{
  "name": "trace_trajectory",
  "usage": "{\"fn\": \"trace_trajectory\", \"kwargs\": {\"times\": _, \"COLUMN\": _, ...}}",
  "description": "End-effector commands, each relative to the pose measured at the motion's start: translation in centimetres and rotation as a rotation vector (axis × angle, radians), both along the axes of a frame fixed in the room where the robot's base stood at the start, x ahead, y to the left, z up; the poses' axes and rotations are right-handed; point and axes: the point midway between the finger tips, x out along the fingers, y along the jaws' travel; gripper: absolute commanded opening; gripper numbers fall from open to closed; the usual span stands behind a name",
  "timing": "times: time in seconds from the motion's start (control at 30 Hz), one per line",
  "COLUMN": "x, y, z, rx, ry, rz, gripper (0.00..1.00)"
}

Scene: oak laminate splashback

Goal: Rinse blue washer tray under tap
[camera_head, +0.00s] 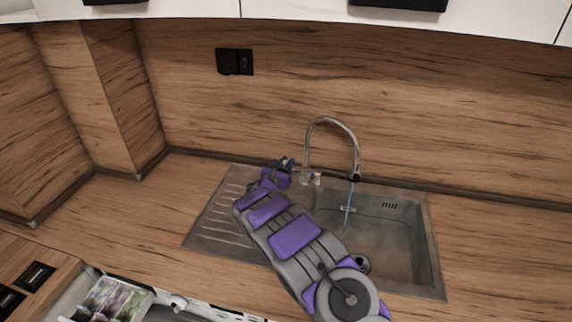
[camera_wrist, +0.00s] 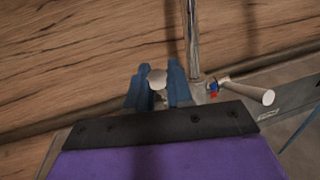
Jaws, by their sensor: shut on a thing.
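The curved metal tap (camera_head: 333,121) stands behind the sink, and a thin blue stream of water (camera_head: 348,205) falls from its spout into the basin. In the wrist view the tap's upright pipe (camera_wrist: 192,40) is right of my fingers, with a pale lever (camera_wrist: 245,92) bearing a red and blue mark. My gripper (camera_head: 286,163) is left of the tap base. Its blue fingers (camera_wrist: 157,85) are shut on a small pale round-ended knob (camera_wrist: 157,77); whether it belongs to the tap is unclear. I cannot make out a blue washer tray in either view.
The sink has a ribbed drainboard (camera_head: 215,222) on the left and a basin (camera_head: 395,235) on the right, partly covered by my arm. The wooden splashback (camera_head: 430,110) rises close behind. The counter (camera_head: 120,222) left of the sink is clear.

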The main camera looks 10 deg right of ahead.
Motion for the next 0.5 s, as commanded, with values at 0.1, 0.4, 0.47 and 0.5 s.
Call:
{"fn": "trace_trajectory", "kwargs": {"times": 0.1, "x": -0.08, "y": 0.15, "z": -0.25, "rx": -0.008, "ry": -0.017, "rz": 0.002, "gripper": 0.0}}
{"fn": "trace_trajectory", "kwargs": {"times": 0.4, "x": -0.35, "y": 0.32, "z": -0.36, "rx": -0.021, "ry": -0.049, "rz": 0.002, "gripper": 0.0}}
{"fn": "trace_trajectory", "kwargs": {"times": 0.47, "x": -0.34, "y": 0.33, "z": -0.35, "rx": -0.021, "ry": -0.049, "rz": 0.002, "gripper": 0.0}}
{"fn": "trace_trajectory", "kwargs": {"times": 0.5, "x": -0.34, "y": 0.33, "z": -0.35, "rx": -0.021, "ry": -0.049, "rz": 0.002, "gripper": 0.0}}
